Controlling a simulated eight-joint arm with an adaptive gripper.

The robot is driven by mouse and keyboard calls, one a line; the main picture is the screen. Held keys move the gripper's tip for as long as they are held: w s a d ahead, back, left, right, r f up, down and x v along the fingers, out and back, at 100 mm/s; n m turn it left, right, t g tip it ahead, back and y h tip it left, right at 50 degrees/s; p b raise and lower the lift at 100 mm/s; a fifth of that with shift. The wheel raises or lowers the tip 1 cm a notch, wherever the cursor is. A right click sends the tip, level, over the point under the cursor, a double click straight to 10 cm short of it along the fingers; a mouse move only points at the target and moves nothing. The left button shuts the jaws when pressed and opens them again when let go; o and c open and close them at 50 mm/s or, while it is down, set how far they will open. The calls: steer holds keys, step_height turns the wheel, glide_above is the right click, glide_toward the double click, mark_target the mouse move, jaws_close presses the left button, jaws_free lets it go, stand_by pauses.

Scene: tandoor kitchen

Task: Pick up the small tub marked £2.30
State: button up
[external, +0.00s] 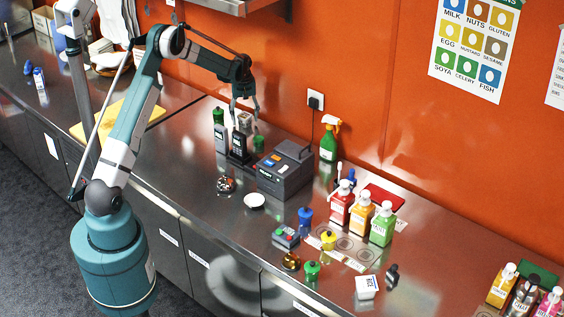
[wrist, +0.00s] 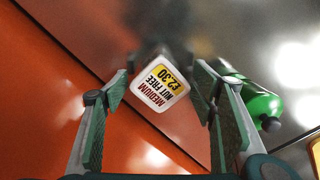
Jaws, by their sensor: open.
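The small tub marked £2.30 (wrist: 160,90) shows in the wrist view with a white, rounded-square lid. Its label reads "MEDIUM NUT FREE" with the price on yellow. In the external view the tub (external: 244,121) stands near the orange wall, behind the dark handsets, directly below my gripper (external: 244,104). My gripper (wrist: 161,84) is open, its green-padded fingers on either side of the lid in the wrist view. I see no contact. The tub's lower sides are mostly hidden.
Two dark handsets (external: 239,142) stand upright in front of the tub. A grey till-like machine (external: 286,172) and a green spray bottle (external: 329,142) are further right. The steel counter at left is clearer.

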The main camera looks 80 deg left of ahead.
mark_target(245, 115)
steer(key=c, duration=0.8)
steer(key=shift+r, duration=0.1)
steer(key=shift+r, duration=4.9)
